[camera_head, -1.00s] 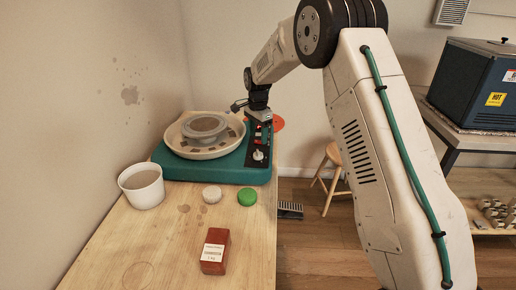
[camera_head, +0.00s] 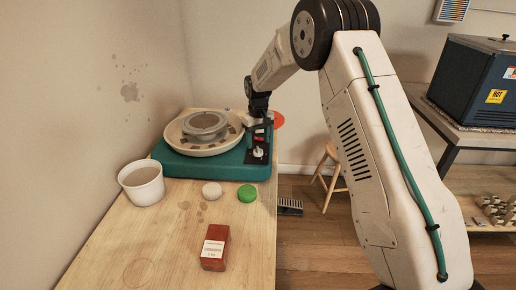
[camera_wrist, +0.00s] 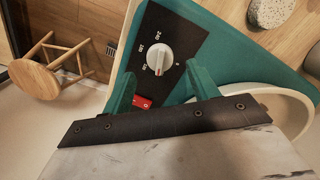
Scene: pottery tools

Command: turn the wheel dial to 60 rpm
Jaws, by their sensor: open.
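The wheel dial is a round white knob (camera_wrist: 159,57) on the dark control panel (camera_wrist: 185,42) of the teal pottery wheel (camera_head: 205,170). Small white numbers, among them 240 and 180, are printed around the knob. The pointer's exact setting is too small to read. In the head view the knob (camera_head: 258,152) is at the panel's near end. My gripper (camera_head: 259,139) points down over the panel, close to the knob. In the wrist view my gripper (camera_wrist: 163,78) is open, its green fingers either side of the knob's near side, with no visible contact.
A red switch (camera_wrist: 143,102) sits on the panel near the left finger. The round wheel head (camera_head: 205,122) in its pale splash pan is left of my gripper. A white bucket (camera_head: 142,184), a white puck (camera_head: 212,190), a green puck (camera_head: 247,194) and a clay block (camera_head: 215,248) stand on the table.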

